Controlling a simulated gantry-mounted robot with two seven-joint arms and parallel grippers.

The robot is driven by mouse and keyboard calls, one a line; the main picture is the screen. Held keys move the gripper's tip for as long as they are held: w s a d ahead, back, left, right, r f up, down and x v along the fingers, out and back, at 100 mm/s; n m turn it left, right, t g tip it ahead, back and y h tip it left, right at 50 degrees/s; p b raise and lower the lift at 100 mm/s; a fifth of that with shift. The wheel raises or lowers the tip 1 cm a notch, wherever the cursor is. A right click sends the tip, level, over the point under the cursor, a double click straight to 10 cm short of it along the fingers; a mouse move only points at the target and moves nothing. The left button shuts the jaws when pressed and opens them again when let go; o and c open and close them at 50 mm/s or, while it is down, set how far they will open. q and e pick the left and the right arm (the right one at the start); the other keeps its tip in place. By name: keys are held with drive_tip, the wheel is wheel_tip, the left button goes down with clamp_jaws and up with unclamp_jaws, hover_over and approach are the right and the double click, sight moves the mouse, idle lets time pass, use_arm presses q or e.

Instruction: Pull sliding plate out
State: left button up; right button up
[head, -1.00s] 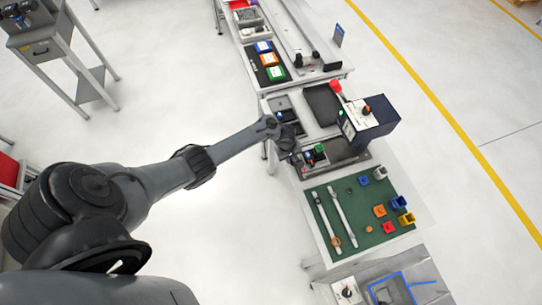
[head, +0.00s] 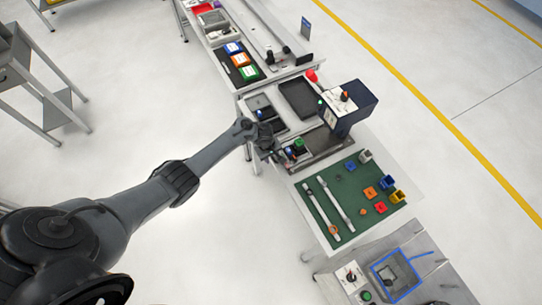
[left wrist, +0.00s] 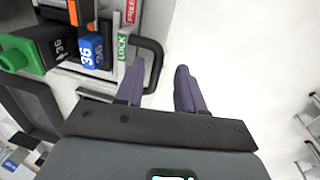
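My left gripper (head: 272,155) reaches the near-left edge of the workstation in the head view. In the left wrist view its two purple fingers (left wrist: 162,82) are apart. A black U-shaped handle (left wrist: 157,62) sticks out from the grey station edge beside a green LOCK label (left wrist: 122,47). The handle's outer bar appears between the fingers, with the left finger inside the loop. I cannot tell whether they touch. A dark plate area (head: 326,144) lies under the blue-black machine (head: 349,104) in the head view. The join between handle and plate is hidden. My right gripper is not in view.
A green mat (head: 345,212) with small coloured parts lies to the right. A red knob (head: 311,76) stands behind.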

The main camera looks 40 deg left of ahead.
use_arm(q)
wheel_tip(320, 180, up, 11)
drive_tip(key=s+p, duration=0.1)
drive_tip(key=p, duration=0.3)
drive_tip(key=shift+s+a+f, duration=0.15)
drive_tip(key=shift+s+a, duration=0.15)
drive_tip(key=shift+s, duration=0.05)
drive_tip(key=s+d+f+g+p, duration=0.1)
drive_tip(key=s+d+f, duration=0.2)
drive_tip(key=s, duration=0.5)
drive_tip(key=s+d+f+m, duration=0.1)
drive_tip(key=s+d+f, duration=0.2)
drive_tip(key=s, duration=0.4)
drive_tip(key=s+d+f+g+p, duration=0.1)
drive_tip(key=s+d+f, duration=0.15)
drive_tip(key=s, duration=0.55)
drive_tip(key=s+d+r+m+t, duration=0.2)
drive_tip(key=s+d+r+m, duration=0.25)
drive_tip(key=r, duration=0.45)
wheel_tip(320, 180, up, 16)
drive_tip(key=w+m+t, duration=0.1)
drive_tip(key=w+m, duration=0.1)
drive_tip(key=m, duration=0.8)
drive_tip(key=shift+f+t, duration=0.15)
drive_tip(key=shift+t, duration=0.25)
